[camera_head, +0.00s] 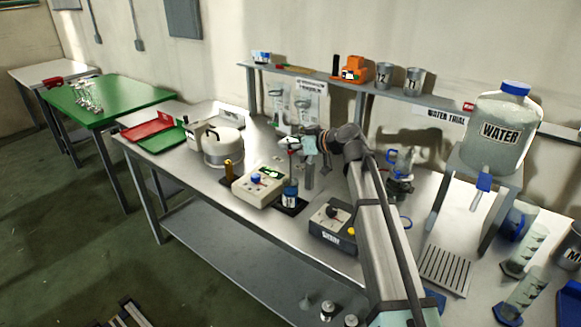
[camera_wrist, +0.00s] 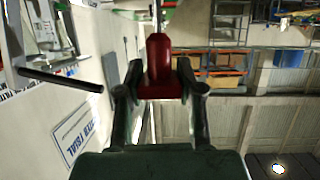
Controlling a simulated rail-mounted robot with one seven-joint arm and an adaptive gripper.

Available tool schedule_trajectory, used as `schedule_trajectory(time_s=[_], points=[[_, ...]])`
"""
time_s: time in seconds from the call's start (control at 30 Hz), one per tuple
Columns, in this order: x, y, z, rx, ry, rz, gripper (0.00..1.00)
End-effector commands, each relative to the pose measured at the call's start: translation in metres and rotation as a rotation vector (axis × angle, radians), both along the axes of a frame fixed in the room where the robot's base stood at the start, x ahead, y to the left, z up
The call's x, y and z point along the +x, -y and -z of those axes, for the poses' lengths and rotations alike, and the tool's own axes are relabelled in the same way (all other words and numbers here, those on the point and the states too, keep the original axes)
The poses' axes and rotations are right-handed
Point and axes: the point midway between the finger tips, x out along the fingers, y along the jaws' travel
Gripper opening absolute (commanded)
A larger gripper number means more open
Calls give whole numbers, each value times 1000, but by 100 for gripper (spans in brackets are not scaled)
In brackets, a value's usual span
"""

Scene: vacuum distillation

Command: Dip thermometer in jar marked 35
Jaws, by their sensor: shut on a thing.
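My gripper (camera_wrist: 160,88) is shut on a red handle (camera_wrist: 160,60) in the wrist view, and a thin stem runs from its far end. I take this to be the thermometer. In the head view my gripper (camera_head: 302,146) is over the middle of the bench, and the held thing is too small there to make out clearly. A small jar with a blue label (camera_head: 290,195) stands below it on a dark pad, apart from the gripper. Its marking is too small to read, so I cannot tell whether it is 35.
A cream device with a blue knob (camera_head: 262,184) stands left of the small jar, and a dark-based stirrer (camera_head: 333,226) stands to the right. A white round pot (camera_head: 222,147) is farther left. Grey cups (camera_head: 415,80) stand on the shelf. A large water bottle (camera_head: 503,130) is at right.

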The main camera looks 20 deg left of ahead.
Motion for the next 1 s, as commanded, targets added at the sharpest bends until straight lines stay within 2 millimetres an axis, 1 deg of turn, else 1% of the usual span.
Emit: schedule_trajectory(time_s=[0.3, 0.6, 1.0], points=[[0, 0, -25, 0, 1, 0, 4], [0, 0, -43, 0, 1, 1, 4], [0, 0, -46, 0, 0, 1, 4]])
